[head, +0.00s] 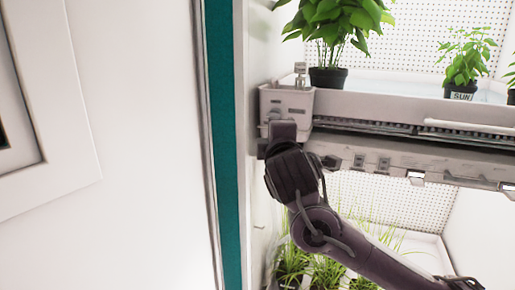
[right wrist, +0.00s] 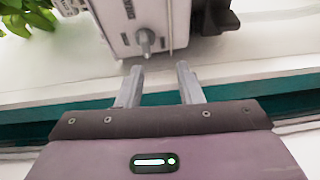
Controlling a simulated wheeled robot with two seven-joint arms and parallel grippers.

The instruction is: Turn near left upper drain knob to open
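The drain knob (right wrist: 146,40) is a small grey knob on the face of a pale box (right wrist: 128,15), beyond my right fingertips in the right wrist view. The box (head: 298,103) also shows in the head view at the left end of the upper shelf. My right gripper (right wrist: 159,67) is open and empty, its two fingers apart. The knob lies ahead of the gap, nearer the left finger, and looks clear of both. In the head view my right gripper (head: 283,130) is just in front of the box's lower part and hides some of it. My left gripper is not in view.
A leafy potted plant (head: 329,77) stands on the upper tray behind the box. A smaller pot (head: 461,91) labelled SUN stands farther right. Grassy plants (head: 327,268) fill the lower level. A white door (head: 140,150) with a teal edge strip (head: 224,150) is at left.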

